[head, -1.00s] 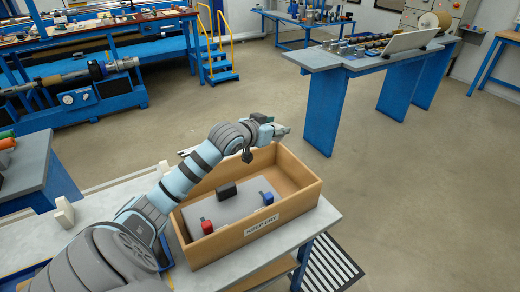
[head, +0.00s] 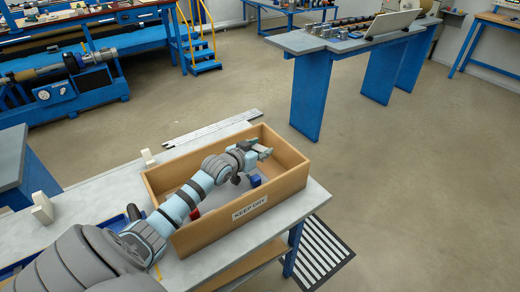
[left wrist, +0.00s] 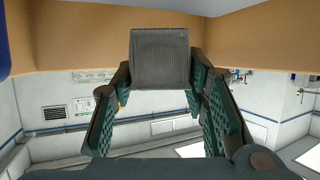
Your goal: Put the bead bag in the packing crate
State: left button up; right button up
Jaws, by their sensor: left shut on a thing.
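The wooden packing crate (head: 222,227) stands on a grey bench top with a "KEEP DRY" label on its near side. My left gripper (head: 258,151) is over the right part of the crate, close to its far wall. In the left wrist view the gripper (left wrist: 160,92) is shut on a grey ribbed bag (left wrist: 160,58), which appears to be the bead bag. Tan crate walls (left wrist: 85,30) show behind it. I cannot tell whether the bag touches the crate. My right gripper is not in view.
Inside the crate are a red item (head: 194,212) and a blue item (head: 254,181), partly hidden by my arm. A striped mat (head: 322,255) lies on the floor.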

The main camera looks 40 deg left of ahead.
pick_arm(q)
jog(key=shift+f, duration=0.4)
jog(key=o, duration=1)
jog(key=shift+o, duration=0.2)
jog(key=shift+r, duration=0.25)
jog(key=p+v, duration=0.2)
jog(key=v, duration=0.2)
jog(key=p+v, duration=0.2)
jog(key=v, duration=0.2)
jog(key=p+v, duration=0.1)
jog(key=v, duration=0.3)
jog(key=shift+d+r+p, duration=0.1)
jog(key=shift+r+p, duration=0.3)
jog(key=shift+r, duration=0.1)
